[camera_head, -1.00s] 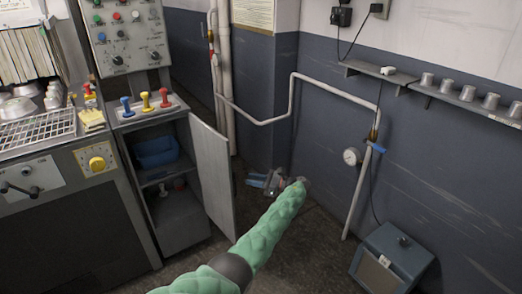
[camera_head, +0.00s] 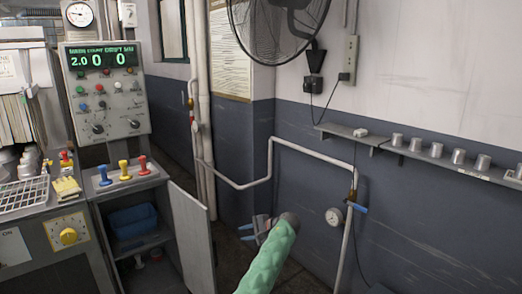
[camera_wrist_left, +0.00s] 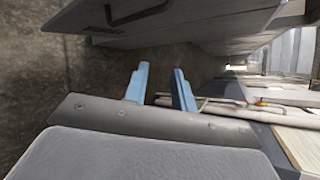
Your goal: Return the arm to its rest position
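My left gripper (camera_head: 243,233) shows in the head view at the end of my green-sleeved arm, in front of the grey-blue wall and to the right of the open cabinet door. In the left wrist view its two blue fingers (camera_wrist_left: 161,75) stand apart with nothing between them. It holds nothing and touches nothing that I can see. My right gripper is in neither view.
The open cabinet door (camera_head: 191,238) stands left of my gripper. A wall pipe (camera_head: 312,153) with a gauge (camera_head: 333,217) is to the right. A shelf (camera_head: 425,155) with several metal cups is farther right. A control panel (camera_head: 106,92) is at the left.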

